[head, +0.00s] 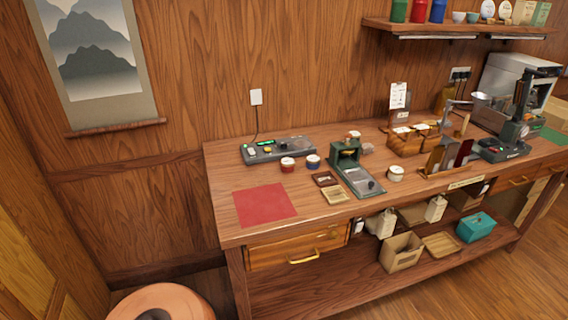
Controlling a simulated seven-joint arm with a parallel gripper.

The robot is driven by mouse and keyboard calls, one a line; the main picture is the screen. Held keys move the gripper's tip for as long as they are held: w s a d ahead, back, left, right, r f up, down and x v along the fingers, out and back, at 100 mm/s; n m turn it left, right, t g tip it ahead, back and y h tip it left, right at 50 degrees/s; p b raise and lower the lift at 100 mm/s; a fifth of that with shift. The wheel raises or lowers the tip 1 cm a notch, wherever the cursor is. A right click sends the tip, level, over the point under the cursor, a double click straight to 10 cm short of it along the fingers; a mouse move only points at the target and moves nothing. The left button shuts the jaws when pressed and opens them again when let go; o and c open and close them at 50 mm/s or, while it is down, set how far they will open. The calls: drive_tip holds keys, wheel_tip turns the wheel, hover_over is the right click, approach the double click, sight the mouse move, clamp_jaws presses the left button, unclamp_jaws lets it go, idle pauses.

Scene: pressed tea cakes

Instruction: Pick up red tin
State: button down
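A taller red canister (419,11) is on the wall shelf (385,23) at the top, between a green and a blue one. The frame cuts off their tops. My gripper is not in view, and nothing is seen touching the red tin.
A grey device (278,149) with buttons lies behind the red tin. A green press (346,160) stands right of the blue tin. A flat red mat (264,205) lies at the front left, bare. Wooden holders (406,144) and machines crowd the right side.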

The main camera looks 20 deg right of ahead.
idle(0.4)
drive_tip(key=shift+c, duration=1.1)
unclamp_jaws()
